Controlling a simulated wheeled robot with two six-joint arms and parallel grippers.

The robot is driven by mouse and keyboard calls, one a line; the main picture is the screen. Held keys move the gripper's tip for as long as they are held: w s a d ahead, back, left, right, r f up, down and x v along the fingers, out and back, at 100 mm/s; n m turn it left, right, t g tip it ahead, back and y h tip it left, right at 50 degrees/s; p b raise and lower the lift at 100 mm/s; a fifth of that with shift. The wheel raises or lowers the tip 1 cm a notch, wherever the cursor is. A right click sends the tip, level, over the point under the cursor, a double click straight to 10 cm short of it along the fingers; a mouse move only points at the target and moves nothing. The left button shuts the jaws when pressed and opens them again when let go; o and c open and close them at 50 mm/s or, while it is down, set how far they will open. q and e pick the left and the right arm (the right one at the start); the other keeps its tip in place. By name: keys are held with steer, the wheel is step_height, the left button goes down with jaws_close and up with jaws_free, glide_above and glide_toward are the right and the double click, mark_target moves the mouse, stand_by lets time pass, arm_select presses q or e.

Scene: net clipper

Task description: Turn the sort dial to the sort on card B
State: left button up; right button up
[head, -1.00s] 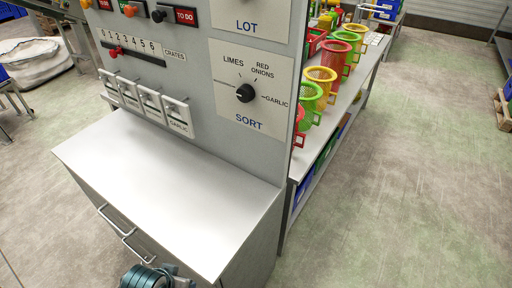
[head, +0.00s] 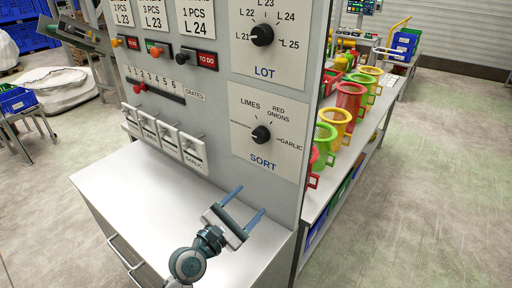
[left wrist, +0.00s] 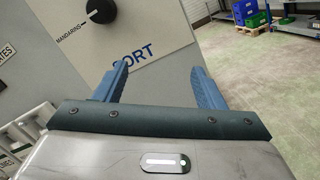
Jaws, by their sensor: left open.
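The black sort dial (head: 261,134) is on a white plate marked SORT, with limes, red onions and garlic around it. A left label is too small to read in the head view; in the left wrist view it reads as mandarin, beside the dial (left wrist: 101,10). My left gripper (head: 247,203) is open and empty, below the SORT plate and apart from the dial. Its blue fingers (left wrist: 160,72) point towards the panel. Cards (head: 158,18) show at the top, cut off; no letter B is readable. My right gripper is not in view.
The lot dial (head: 262,35) sits above the sort dial. A red crates slider (head: 139,87) and several white flip tags (head: 192,152) are at left. A steel counter (head: 120,185) juts out below. Coloured net tubes (head: 350,97) stand on a bench right of the panel.

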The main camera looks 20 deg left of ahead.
mark_target(258, 139)
arm_select(q)
steer(key=w+r+n+t+y+p, duration=0.1)
steer(key=w+r+n, duration=0.2)
steer(key=w, duration=0.1)
steer(key=w+a+r+n+t+y+p, duration=0.1)
steer(key=w+r+n, duration=0.2)
steer(key=w+n, duration=0.1)
steer(key=w+r+n+t+y+p, duration=0.1)
steer(key=w+r+n+t, duration=0.1)
steer(key=w+r+n, duration=0.1)
steer(key=shift+w+a+r+n, duration=0.1)
steer(key=shift+w+r+n, duration=0.15)
steer(key=shift+w, duration=0.35)
steer(key=shift+w+a+r+n, duration=0.1)
steer(key=shift+w+n, duration=0.15)
steer(key=shift+w, duration=0.35)
steer(key=c, duration=1)
